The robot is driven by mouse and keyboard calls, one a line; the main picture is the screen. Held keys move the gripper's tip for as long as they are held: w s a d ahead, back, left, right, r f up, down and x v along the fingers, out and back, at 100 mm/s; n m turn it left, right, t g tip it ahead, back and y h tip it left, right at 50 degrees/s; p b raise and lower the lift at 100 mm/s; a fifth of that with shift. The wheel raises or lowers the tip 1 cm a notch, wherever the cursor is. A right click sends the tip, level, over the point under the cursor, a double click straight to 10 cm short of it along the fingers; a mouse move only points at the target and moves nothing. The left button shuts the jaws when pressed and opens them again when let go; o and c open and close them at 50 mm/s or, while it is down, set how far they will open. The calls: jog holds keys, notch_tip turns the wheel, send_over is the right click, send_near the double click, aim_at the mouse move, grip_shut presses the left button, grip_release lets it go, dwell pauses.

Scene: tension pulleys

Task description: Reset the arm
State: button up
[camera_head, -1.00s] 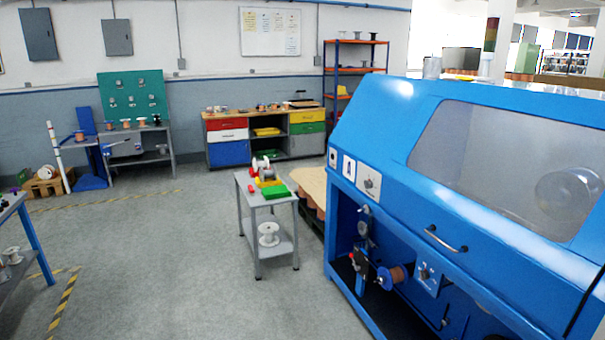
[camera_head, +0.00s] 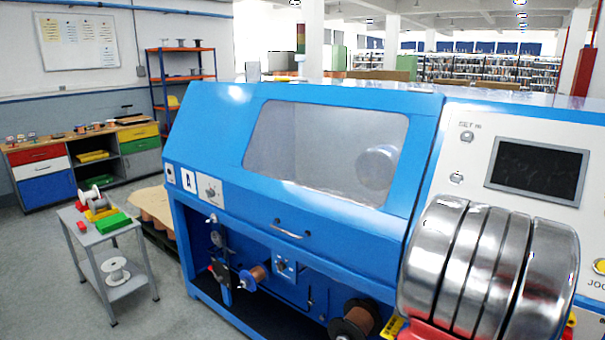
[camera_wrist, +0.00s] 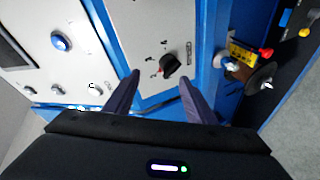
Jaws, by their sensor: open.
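In the wrist view, my gripper (camera_wrist: 159,77) is open and empty, its two dark fingers spread apart. My gripper does not show clearly in the head view.
A small grey cart (camera_head: 115,275) with spools stands left of the machine. Copper-coloured spools (camera_head: 252,277) sit in its open lower bay. A control panel with a dark screen (camera_head: 538,170) is at right. A workbench (camera_head: 85,155) lines the back wall. Floor at lower left is clear.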

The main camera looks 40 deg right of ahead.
jog(key=w+a+r+t+y, duration=0.1)
jog(key=w+a+r+y, duration=0.25)
jog(key=w+a, duration=0.85)
jog(key=w+a+r+y, duration=0.3)
jog(key=w+a, duration=0.7)
jog(key=a, duration=0.5)
jog(key=s+a+r+y, duration=0.1)
jog(key=s+a+y, duration=0.2)
jog(key=a, duration=1.2)
jog(key=s+a+r+g+y, duration=0.1)
jog(key=s+a+y, duration=0.2)
jog(key=a, duration=1.2)
jog(key=shift+s+a+r+g+y, duration=0.25)
jog(key=shift+s+a+g+y, duration=0.1)
jog(key=shift+s, duration=0.7)
jog(key=shift+d, duration=0.1)
